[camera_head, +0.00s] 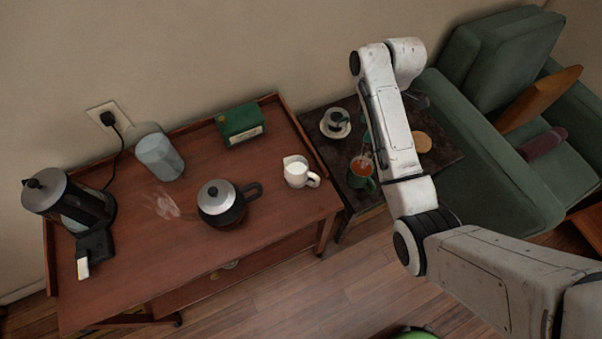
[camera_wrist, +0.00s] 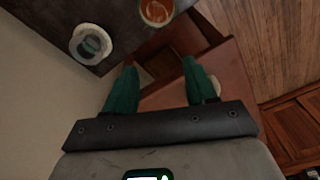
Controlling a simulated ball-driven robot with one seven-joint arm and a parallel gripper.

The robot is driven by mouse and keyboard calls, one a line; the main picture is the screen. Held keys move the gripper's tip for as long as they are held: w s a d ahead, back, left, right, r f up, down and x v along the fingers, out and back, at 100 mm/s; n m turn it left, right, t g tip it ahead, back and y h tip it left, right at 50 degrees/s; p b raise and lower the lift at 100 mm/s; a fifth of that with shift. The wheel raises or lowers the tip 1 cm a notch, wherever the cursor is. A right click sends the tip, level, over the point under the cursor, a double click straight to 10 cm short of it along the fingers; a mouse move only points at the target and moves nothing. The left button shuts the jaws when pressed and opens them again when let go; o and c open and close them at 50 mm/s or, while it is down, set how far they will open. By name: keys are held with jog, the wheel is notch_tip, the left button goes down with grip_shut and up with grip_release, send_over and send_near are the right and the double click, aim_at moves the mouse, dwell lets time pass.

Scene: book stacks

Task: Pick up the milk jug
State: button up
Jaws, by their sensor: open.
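The white milk jug (camera_head: 296,173) stands upright near the right end of the wooden side table, filled with white milk, its handle toward the right. In the wrist view a small white patch (camera_wrist: 215,86) shows beside my right finger; it may be the jug, mostly hidden. My gripper (camera_wrist: 160,66) is open and empty, its two green fingers apart above the table edge. In the head view it is largely hidden behind my arm, to the right of the jug.
On the wooden table (camera_head: 130,265) stand a dark kettle (camera_head: 222,203), a glass container (camera_head: 160,158), a green box (camera_head: 240,124) and a coffee maker (camera_head: 70,203). A dark table holds a cup on a saucer (camera_head: 335,123) and a green cup of tea (camera_head: 361,174). A green armchair (camera_head: 490,165) stands right.

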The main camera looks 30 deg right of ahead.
jog(key=n+h, duration=0.1)
send_near(316, 182)
jog(key=w+d+f, duration=0.1)
jog(key=w, duration=0.1)
jog(key=shift+s+f+p, duration=0.25)
jog(key=shift+f+p, duration=0.05)
jog(key=shift+p, duration=0.05)
jog(key=f, duration=1)
jog(key=shift+s+a+f+p, duration=0.1)
jog(key=shift+s+f+p, duration=0.15)
jog(key=shift+p, duration=0.1)
grip_shut()
